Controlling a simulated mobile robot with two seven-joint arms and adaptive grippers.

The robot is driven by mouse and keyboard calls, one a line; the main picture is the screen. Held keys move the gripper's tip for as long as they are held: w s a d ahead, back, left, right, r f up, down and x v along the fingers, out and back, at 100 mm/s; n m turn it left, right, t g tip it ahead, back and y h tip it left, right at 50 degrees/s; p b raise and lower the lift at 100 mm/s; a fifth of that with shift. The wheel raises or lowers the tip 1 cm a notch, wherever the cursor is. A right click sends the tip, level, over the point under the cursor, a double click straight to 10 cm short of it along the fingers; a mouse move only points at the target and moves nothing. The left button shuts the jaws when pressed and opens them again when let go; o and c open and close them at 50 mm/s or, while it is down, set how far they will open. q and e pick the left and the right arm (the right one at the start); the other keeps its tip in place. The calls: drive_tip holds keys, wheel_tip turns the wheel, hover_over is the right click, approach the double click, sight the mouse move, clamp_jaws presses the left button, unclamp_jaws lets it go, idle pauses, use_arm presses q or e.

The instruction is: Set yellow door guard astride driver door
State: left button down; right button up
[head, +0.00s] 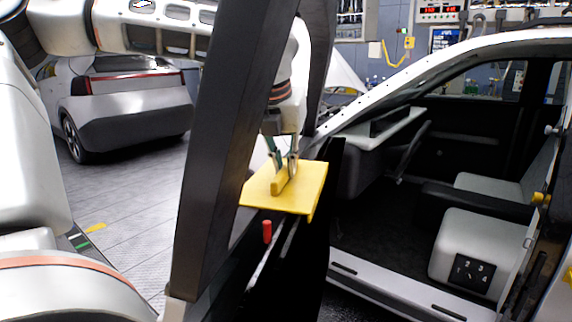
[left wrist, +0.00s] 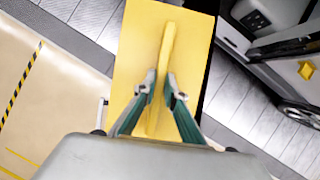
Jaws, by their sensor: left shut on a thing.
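The yellow door guard (head: 305,187) is a flat plate with an upright grip ridge on top. It lies level across the line of the open driver door's (head: 226,130) lower window edge, inside the dark window frame. I cannot tell whether it touches the door or hangs just above it. My left gripper (head: 284,170) points down and is shut on the guard's ridge. In the left wrist view, the fingers (left wrist: 158,90) pinch the ridge from both sides, and the plate (left wrist: 140,45) hides most of the door beneath. My right gripper is not in view.
A red peg (head: 267,232) stands up by the door's top edge, close to the guard. The car's sill (head: 400,292) and light seat (head: 470,240) are to the right. A grey car (head: 125,105) stands behind at left. Open floor (head: 130,210) lies left of the door.

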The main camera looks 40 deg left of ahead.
use_arm(q)
drive_tip(key=c, duration=2.1)
unclamp_jaws()
drive_tip(key=shift+r+p, duration=0.3)
drive_tip(key=shift+p, duration=0.05)
drive_tip(key=shift+s+d+r+p, duration=0.1)
drive_tip(key=shift+r+p, duration=0.5)
drive_tip(key=shift+r, duration=0.3)
drive_tip(key=v, duration=1)
drive_tip(key=shift+s+r, duration=0.25)
drive_tip(key=shift+s, duration=0.1)
drive_tip(key=shift+d, duration=0.1)
